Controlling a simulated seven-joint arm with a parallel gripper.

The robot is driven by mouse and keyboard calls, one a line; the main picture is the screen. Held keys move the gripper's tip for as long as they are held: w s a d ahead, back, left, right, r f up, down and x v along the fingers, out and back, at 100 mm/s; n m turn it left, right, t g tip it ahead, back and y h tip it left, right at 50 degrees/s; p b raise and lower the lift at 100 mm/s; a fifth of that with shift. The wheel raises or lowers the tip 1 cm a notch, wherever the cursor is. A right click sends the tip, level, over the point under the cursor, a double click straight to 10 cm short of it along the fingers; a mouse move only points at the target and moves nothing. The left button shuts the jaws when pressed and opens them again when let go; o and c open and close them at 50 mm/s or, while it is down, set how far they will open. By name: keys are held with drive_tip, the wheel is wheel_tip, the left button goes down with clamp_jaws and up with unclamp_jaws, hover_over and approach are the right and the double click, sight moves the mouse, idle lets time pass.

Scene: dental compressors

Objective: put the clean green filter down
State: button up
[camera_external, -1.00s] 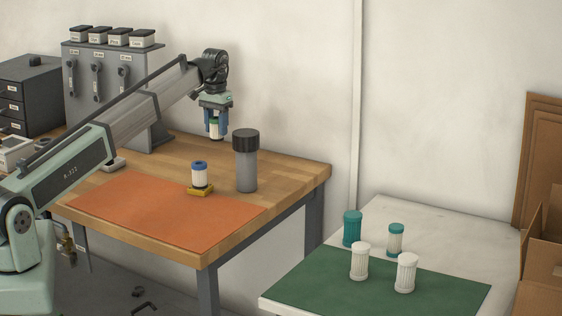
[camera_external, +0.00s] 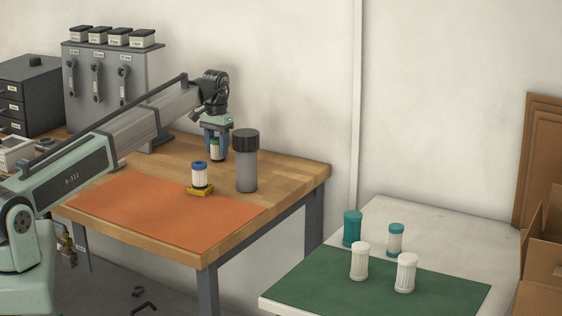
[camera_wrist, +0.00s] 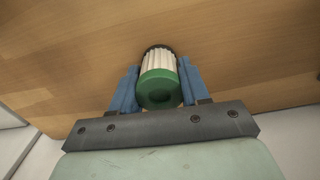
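The clean green filter (camera_external: 216,151) is a small white pleated cylinder with a green cap. My gripper (camera_external: 217,145) is shut on it, with one blue finger on each side. The filter is upright, low over or on the wooden bench behind the grey canister; I cannot tell whether its bottom touches the wood. The wrist view shows the green cap of the filter (camera_wrist: 160,88) between the blue fingers of my gripper (camera_wrist: 158,85), with bare wood around it.
A grey canister with a black lid (camera_external: 246,163) stands close to the right of my gripper. A blue-capped filter (camera_external: 200,175) sits on a yellow holder (camera_external: 200,191) by the orange mat (camera_external: 165,211). Several filters stand around the green mat (camera_external: 330,283) on the white table.

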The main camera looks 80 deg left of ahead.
sight(217, 139)
drive_tip(key=o, duration=0.5)
wheel_tip(217, 139, up, 12)
drive_tip(key=shift+r, duration=0.15)
idle(0.5)
idle(0.3)
